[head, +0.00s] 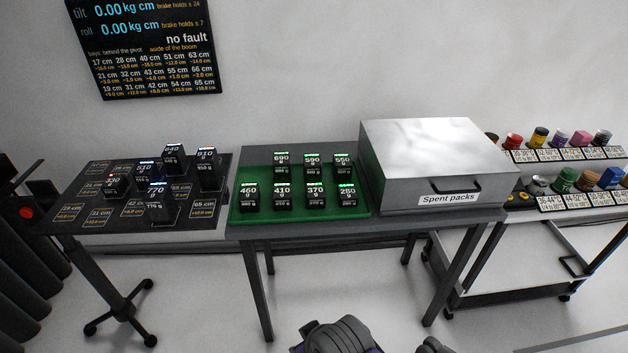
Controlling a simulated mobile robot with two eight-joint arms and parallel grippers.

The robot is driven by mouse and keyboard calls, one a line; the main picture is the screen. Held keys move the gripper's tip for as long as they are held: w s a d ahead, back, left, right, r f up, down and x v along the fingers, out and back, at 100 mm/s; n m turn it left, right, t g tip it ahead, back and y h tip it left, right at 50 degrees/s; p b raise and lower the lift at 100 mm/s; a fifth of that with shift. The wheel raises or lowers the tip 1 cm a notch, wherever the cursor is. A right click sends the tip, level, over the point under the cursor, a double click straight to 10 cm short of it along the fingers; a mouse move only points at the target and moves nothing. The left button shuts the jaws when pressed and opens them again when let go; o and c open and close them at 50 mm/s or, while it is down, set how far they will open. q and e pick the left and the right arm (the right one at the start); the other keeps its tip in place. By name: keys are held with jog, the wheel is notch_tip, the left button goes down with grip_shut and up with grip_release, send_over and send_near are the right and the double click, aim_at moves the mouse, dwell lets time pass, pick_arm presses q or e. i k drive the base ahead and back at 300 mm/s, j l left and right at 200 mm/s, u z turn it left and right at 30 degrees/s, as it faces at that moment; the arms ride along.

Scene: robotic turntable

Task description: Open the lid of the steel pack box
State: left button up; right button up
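The steel pack box (388,185) stands on the right end of the middle table. Its lid (425,145) looks shut. A dark bar handle (455,186) is on the front face, above a white label reading "Spent packs" (447,199). The inside of the box is hidden. Neither of my grippers can be made out in the head view. Dark rounded parts at the bottom edge look like parts of my own body, well below and in front of the box.
Left of the box, a green tray (300,214) holds several packs with glowing number displays. Further left, a dark board (95,208) carries more packs. A trolley (500,272) with coloured jars stands at right. A black screen (145,45) hangs behind. The floor in front is mostly clear.

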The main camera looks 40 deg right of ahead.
aim_at(416, 163)
jog(key=z, duration=2.15)
jog(key=i+j+u, duration=0.2)
jog(key=i+j, duration=0.15)
jog(key=i+j+u, duration=0.2)
jog(key=i, duration=0.3)
jog(key=j, duration=0.1)
